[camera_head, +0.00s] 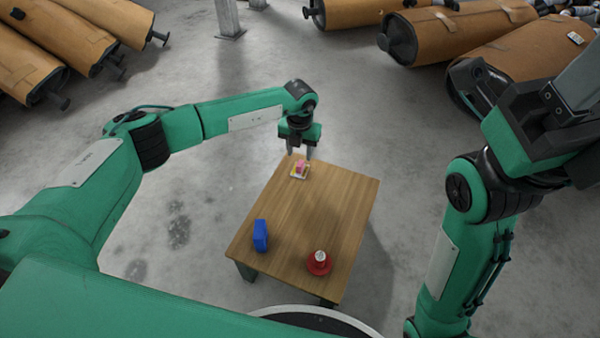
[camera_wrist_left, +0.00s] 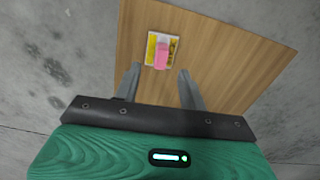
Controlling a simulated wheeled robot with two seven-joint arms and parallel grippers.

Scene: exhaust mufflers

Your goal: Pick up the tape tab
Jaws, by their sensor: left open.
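The tape tab looks like a small pink piece (camera_head: 300,166) on a yellow and white card at the far end of the wooden table. In the left wrist view the pink piece (camera_wrist_left: 161,55) lies on its card, just beyond the fingertips and between their lines. My left gripper (camera_head: 301,153) points down above it, at the table's far edge. Its two grey fingers (camera_wrist_left: 160,70) are apart with nothing between them. My right gripper (camera_head: 578,82) is raised at the upper right, partly cut off, its fingertips out of frame. The far side of the tape tab is partly hidden.
The wooden table (camera_head: 310,207) has a blue block (camera_head: 260,236) at its near left and a red round object (camera_head: 319,264) with a white top at its near right. Its middle is clear. Brown mufflers (camera_head: 462,31) lie at the upper right and more (camera_head: 28,68) at upper left.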

